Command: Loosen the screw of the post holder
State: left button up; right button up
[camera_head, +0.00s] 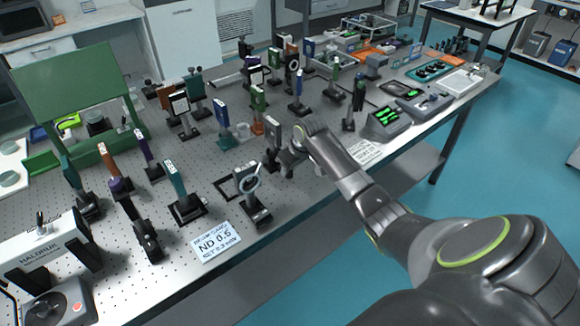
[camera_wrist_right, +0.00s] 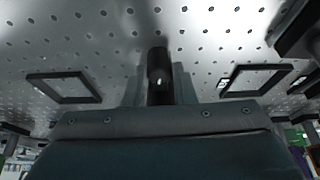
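A dark post holder (camera_head: 272,158) carrying a grey upright plate (camera_head: 273,131) stands near the front edge of the perforated table. My right gripper (camera_head: 284,159) is right beside it, at its right side, low over the table. In the right wrist view, a dark upright post holder (camera_wrist_right: 158,58) with a small bright spot, possibly the screw, lies straight ahead. The fingers of my right gripper (camera_wrist_right: 160,88) show on both sides of it. I cannot tell whether they touch or grip it.
A mount with a ring (camera_head: 249,180) and a label card reading ND 0.5 (camera_head: 215,241) are to the left. Several posted optics crowd behind. Flat dark frames (camera_wrist_right: 62,90) lie on the table.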

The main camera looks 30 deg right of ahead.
jog(key=shift+c, duration=1)
jog(key=shift+r+m+p, duration=0.25)
jog(key=shift+m+p, duration=0.15)
jog(key=shift+p, duration=0.5)
jog(key=shift+f+m+h+p, duration=0.1)
jog(key=shift+m+h+p, duration=0.2)
jog(key=shift+p, duration=0.1)
jog(key=shift+f, duration=0.1)
jog(key=o, duration=1)
jog(key=b+v, duration=0.1)
jog(key=v, duration=1.6)
